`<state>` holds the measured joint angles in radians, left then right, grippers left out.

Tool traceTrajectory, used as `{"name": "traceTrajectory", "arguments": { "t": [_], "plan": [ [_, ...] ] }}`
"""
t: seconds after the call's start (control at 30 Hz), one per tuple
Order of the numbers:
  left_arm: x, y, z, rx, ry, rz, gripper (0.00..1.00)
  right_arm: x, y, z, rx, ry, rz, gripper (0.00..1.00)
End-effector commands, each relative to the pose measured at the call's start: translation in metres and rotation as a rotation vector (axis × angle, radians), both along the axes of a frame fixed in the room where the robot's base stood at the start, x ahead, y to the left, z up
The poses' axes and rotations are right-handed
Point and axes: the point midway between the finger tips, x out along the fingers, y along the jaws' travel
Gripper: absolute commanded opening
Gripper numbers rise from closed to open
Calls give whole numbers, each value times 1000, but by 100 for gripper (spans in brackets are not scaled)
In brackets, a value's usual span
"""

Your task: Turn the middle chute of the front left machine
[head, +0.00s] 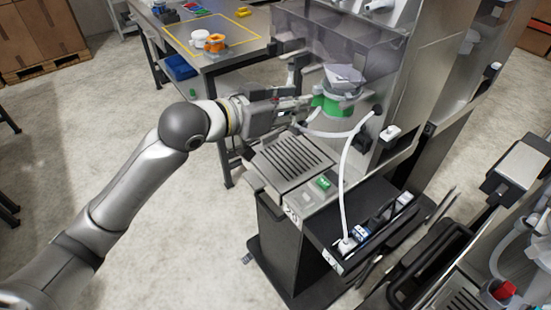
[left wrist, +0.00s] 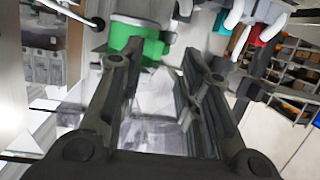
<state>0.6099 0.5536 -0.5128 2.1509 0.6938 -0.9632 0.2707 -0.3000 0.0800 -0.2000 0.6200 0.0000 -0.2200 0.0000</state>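The front left machine is a metal dispenser (head: 425,85) on a dark stand, with a clear hopper (head: 335,42) at its top. A green chute part (head: 335,104) with a grey-white upper piece sits at its front, below the hopper. My left gripper (head: 303,86) is beside the green part, on its left. In the left wrist view the two fingers of my left gripper (left wrist: 153,66) stand apart with nothing clamped between them. The green part (left wrist: 138,42) shows just beyond the fingertips; contact cannot be told. My right gripper is not in view.
A slotted drip tray (head: 292,160) lies below the green part, with a white hose (head: 345,180) beside it. A table (head: 222,58) with a white and orange item stands behind. Another machine (head: 520,170) is at the right.

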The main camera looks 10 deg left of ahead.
Motion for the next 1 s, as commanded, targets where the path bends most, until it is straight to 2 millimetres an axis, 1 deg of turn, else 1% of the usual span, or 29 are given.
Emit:
{"name": "traceTrajectory", "arguments": {
  "t": [0.03, 0.1, 0.4, 0.5, 0.7, 0.83, 1.0],
  "plan": [
    [-4, 0, -11, 4, 17, 6, 32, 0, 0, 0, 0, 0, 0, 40],
    [-7, 2, -24, 15, 36, 18, 32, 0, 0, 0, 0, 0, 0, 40],
    [-26, 12, -80, 62, 125, 74, 32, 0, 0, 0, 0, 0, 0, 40],
    [-32, 15, -95, 76, 152, 92, 32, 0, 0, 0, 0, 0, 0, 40],
    [-40, 21, -115, 94, 190, 117, 32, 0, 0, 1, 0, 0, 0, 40],
    [-43, 23, -121, 100, 199, 124, 32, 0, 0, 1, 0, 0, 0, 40],
    [-43, 24, -122, 102, 200, 126, 32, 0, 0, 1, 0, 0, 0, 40]
  ]
}}
